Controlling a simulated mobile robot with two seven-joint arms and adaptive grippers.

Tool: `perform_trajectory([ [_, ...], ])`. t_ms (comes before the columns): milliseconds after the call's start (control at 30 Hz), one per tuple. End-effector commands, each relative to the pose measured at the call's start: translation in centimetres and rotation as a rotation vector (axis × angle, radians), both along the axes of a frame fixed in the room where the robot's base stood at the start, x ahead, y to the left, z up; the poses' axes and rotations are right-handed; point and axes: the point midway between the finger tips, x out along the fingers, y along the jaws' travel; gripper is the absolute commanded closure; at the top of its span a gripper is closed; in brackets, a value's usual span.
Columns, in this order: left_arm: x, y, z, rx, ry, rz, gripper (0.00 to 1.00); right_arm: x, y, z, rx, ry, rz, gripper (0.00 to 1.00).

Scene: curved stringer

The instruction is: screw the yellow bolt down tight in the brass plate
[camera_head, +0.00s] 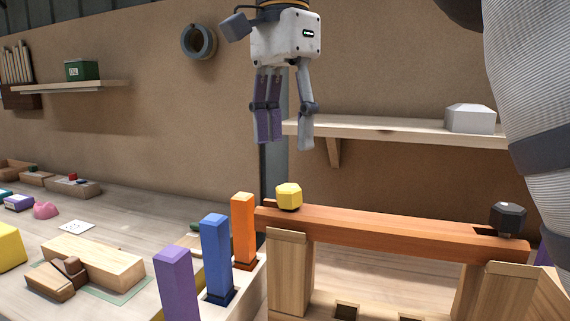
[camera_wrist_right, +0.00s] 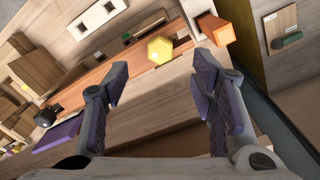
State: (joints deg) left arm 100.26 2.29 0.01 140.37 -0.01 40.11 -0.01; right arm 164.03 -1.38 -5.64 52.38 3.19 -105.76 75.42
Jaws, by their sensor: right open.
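The yellow bolt (camera_head: 289,196), with a faceted head, stands at the left end of a red-orange beam (camera_head: 390,226). Its head also shows in the right wrist view (camera_wrist_right: 159,50), beyond the fingertips. I cannot make out the brass plate or how far the bolt's shank is in; the head hides it. My right gripper (camera_head: 284,143) hangs fingers down above the bolt, clear of it. In the right wrist view its fingers (camera_wrist_right: 160,92) are spread wide with nothing between them. My left gripper is not in view.
A black bolt (camera_head: 508,218) stands at the beam's right end. Wooden posts (camera_head: 289,270) hold the beam up. Orange (camera_head: 243,230), blue (camera_head: 217,258) and purple (camera_head: 176,285) pegs stand close on the left. A shelf (camera_head: 385,129) with a grey block (camera_head: 470,118) is behind.

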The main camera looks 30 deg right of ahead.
Motion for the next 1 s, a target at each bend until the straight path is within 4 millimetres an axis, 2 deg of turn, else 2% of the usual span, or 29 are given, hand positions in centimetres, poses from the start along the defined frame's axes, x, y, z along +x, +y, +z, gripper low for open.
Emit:
perform_trajectory([
  [200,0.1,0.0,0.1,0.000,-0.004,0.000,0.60,-0.2,0.0,-5.2,0.002,0.005,0.003,0.48],
  [333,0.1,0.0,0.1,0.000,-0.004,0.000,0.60,-0.2,0.0,-7.5,0.002,0.002,0.003,0.48],
  [500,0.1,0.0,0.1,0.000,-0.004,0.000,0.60,-0.2,0.0,-8.9,0.001,0.000,0.004,0.48],
  [733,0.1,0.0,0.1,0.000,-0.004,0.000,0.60,-0.2,0.0,-9.0,0.001,-0.001,0.004,0.48],
  [767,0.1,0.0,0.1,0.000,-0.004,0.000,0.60,-0.2,0.0,-9.0,0.001,-0.001,0.004,0.51],
  [900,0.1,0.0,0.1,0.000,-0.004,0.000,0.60,-0.2,0.0,-9.0,0.001,0.000,0.005,0.82],
  [1000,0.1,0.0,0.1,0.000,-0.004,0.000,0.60,-0.2,0.0,-9.0,0.001,0.000,0.005,1.00],
])
